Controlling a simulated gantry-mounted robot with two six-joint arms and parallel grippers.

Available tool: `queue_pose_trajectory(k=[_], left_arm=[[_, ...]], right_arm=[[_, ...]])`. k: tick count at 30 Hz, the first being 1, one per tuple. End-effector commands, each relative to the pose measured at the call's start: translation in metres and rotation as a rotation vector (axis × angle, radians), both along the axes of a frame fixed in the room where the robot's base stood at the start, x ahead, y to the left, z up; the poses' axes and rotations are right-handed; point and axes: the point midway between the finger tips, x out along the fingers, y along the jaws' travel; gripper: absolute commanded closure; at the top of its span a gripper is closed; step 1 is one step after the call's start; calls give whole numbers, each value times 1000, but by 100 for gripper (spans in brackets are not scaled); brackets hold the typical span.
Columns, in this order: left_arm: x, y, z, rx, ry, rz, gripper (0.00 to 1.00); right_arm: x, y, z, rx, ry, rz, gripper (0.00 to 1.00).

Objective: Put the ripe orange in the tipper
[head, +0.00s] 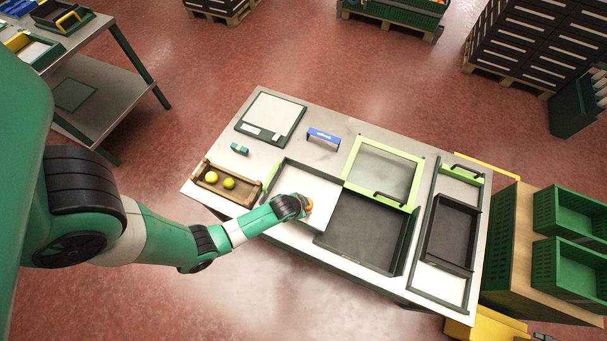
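My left gripper (304,206) is over the right part of a white-floored tray (290,181) on the metal table. An orange fruit (308,204) shows right at its fingertips, partly hidden by the wrist. I cannot tell whether the fingers are closed on it. A dark tray (450,234) sits between rails at the table's right end and looks like the tipper. A wider dark bin (358,236) lies between it and the gripper. My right gripper is not in view.
A green-framed lid with a handle (383,170) stands behind the wide bin. A blue-topped stand (323,137) and a flat white panel (272,115) are at the back.

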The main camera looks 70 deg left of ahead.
Motion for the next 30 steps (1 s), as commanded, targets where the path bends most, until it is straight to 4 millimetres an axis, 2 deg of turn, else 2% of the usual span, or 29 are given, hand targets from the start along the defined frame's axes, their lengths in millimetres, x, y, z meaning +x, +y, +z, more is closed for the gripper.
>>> queue_pose_trajectory(k=[1,4,14,15,16,17,25,30], left_arm=[[-1,0,-16,-1,3,0,92],[-1,0,-27,-1,2,0,92],[-2,0,-29,-2,2,1,92],[-2,0,-29,-2,2,1,30],[-2,0,-28,-2,2,1,25],[-2,0,-28,-2,2,1,21],[-2,0,-27,-1,2,0,21],[-6,-4,-10,-1,1,-1,21]], right_arm=[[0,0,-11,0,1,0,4],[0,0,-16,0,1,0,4],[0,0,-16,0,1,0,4],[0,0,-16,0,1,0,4],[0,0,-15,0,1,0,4],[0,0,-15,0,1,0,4],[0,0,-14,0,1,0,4],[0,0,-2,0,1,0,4]])
